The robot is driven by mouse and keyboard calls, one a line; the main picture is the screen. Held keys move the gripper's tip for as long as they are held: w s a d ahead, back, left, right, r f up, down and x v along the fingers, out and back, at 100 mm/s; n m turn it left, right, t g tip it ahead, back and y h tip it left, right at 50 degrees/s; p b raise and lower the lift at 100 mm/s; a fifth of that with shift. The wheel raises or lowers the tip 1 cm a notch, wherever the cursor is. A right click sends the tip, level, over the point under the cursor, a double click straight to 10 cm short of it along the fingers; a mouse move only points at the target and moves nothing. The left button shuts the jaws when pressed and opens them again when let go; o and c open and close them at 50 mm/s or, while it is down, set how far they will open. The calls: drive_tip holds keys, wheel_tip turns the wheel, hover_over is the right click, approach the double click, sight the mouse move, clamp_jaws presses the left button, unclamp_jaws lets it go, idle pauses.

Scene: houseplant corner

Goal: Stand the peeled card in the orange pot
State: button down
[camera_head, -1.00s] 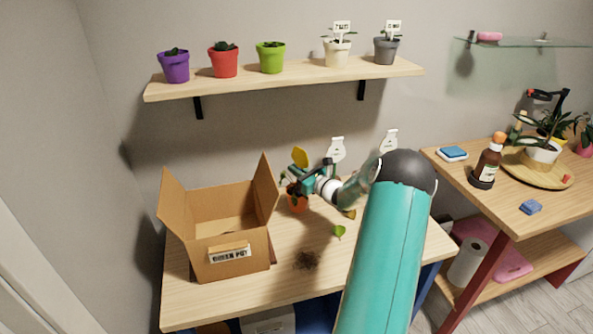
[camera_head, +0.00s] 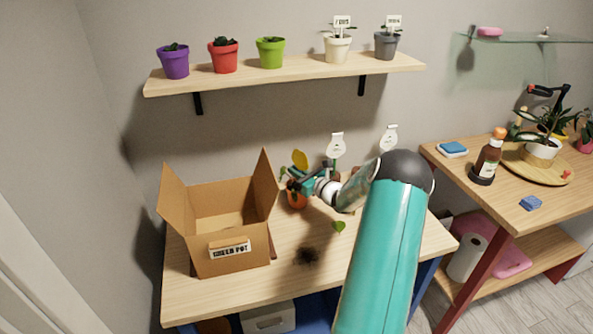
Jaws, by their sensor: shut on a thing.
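The yellow card (camera_head: 300,159) stands upright above the orange pot (camera_head: 297,201), on the table at the back. My gripper (camera_head: 297,181) is shut on the card's lower part, just over the pot. The gripper and some green leaves hide the pot's rim. I cannot tell whether the card's lower end touches the soil.
An open cardboard box (camera_head: 222,225) labelled "GREEN POT" stands left of the pot. Dark spilled soil (camera_head: 307,257) and a green leaf (camera_head: 338,227) lie in front. Two white tags (camera_head: 335,146) stand behind my arm. A wall shelf (camera_head: 285,78) with several pots hangs above.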

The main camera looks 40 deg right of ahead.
drive_tip(key=shift+f, duration=0.2)
drive_tip(key=shift+f, duration=0.4)
drive_tip(key=shift+f, duration=0.45)
drive_tip(key=c, duration=1.5)
unclamp_jaws()
drive_tip(key=shift+o, duration=0.2)
drive_tip(key=shift+s, duration=0.15)
drive_tip(key=s, duration=0.9)
drive_tip(key=shift+s, duration=0.35)
drive_tip(key=shift+s+f, duration=0.1)
